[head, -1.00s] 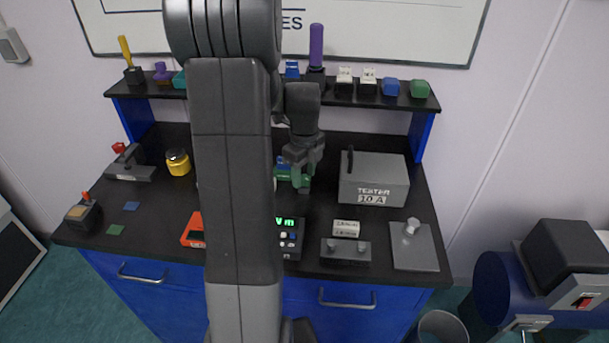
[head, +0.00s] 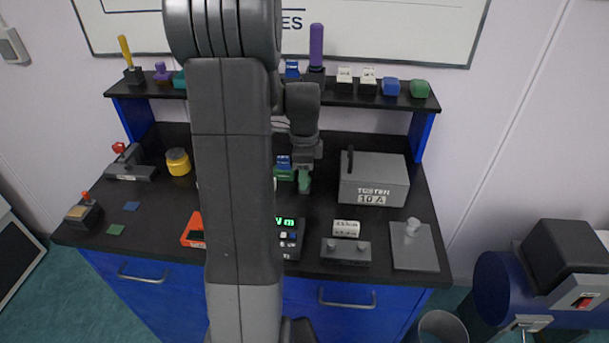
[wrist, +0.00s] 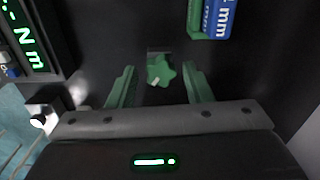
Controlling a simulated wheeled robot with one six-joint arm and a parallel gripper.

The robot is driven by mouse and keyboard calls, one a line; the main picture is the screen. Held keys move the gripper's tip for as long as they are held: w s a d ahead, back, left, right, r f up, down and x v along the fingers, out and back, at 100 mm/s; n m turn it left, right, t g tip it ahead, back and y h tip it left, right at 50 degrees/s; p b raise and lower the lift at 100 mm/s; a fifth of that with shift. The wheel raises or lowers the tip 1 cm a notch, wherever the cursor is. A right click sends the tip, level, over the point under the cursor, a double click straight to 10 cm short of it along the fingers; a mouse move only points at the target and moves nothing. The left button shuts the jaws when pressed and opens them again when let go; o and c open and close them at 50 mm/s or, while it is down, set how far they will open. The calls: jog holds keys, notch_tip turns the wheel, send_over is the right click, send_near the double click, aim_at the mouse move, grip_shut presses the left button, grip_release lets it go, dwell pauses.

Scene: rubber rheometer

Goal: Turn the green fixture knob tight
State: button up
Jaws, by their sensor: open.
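The green fixture knob (wrist: 160,72) is star-shaped with a small pale mark and shows in the wrist view, against a small grey part. My gripper (wrist: 160,80) is open, with one green finger to the left of the knob and one to the right. A gap shows on both sides, and the fingers do not grip it. In the head view my gripper (head: 304,178) points down at the middle of the bench, left of the tester. There I cannot tell the knob apart from the green fingers.
Blue and green blocks marked mm (wrist: 217,18) lie close beyond the right finger. A display reading N m (wrist: 30,38) stands at left. The grey tester box (head: 373,180) is right of my gripper. A shelf (head: 340,97) with small objects runs behind.

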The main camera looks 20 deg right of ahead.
jog(key=n, duration=1.1)
dwell(0.3)
jog(key=c, duration=0.8)
jog(key=m, duration=0.4)
jog(key=shift+c, duration=0.2)
jog(key=shift+m, duration=0.3)
jog(key=m, duration=0.4)
